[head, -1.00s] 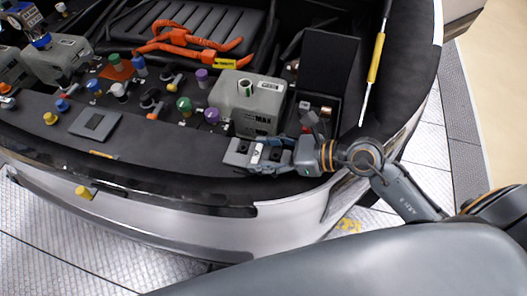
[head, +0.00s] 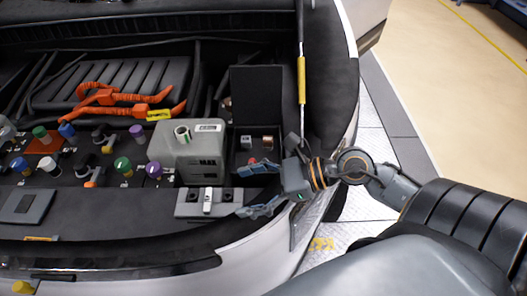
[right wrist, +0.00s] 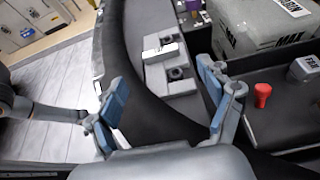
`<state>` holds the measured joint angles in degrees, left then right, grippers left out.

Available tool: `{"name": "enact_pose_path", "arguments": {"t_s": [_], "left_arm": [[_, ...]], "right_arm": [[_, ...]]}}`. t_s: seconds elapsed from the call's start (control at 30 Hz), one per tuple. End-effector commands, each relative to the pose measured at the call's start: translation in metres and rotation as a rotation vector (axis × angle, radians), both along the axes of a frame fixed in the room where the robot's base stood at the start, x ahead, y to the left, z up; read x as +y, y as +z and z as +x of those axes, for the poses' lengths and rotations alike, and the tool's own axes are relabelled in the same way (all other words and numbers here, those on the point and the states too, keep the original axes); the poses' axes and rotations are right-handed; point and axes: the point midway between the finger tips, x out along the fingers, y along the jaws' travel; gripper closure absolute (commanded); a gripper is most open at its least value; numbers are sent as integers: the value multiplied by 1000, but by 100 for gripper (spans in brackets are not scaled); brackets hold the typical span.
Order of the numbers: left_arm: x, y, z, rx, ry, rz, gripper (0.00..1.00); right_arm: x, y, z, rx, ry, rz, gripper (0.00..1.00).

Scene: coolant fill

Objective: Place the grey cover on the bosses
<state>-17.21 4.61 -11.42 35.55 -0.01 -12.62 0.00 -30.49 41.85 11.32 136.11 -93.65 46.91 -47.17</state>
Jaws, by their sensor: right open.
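A grey block-like piece (head: 186,208) with a white bar (head: 208,201) across its middle lies flat near the front edge of the bay; I take it for the grey cover. Dark round bosses (head: 227,194) show on either side of the bar. The piece also shows in the right wrist view (right wrist: 156,75), with two dark bosses; I cannot tell how fully it is seated. My right gripper (head: 258,187) is open and empty just right of it, its blue fingertips spread apart; they also show in the right wrist view (right wrist: 163,90). My left gripper is out of view.
A grey tank (head: 190,150) stands behind the piece. An open black box (head: 258,95) with small parts stands right of the tank. Several coloured caps and a flat grey plate (head: 25,206) are at left.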

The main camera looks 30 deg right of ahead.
Motion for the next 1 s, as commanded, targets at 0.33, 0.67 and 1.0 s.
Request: {"name": "enact_pose_path", "arguments": {"t_s": [0.33,0.67,1.0], "left_arm": [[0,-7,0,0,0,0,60],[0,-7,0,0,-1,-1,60],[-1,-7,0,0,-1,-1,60]], "right_arm": [[-29,14,-20,0,1,-1,20],[-32,17,-22,-1,2,-1,20],[-32,17,-22,-1,2,-1,20]]}}
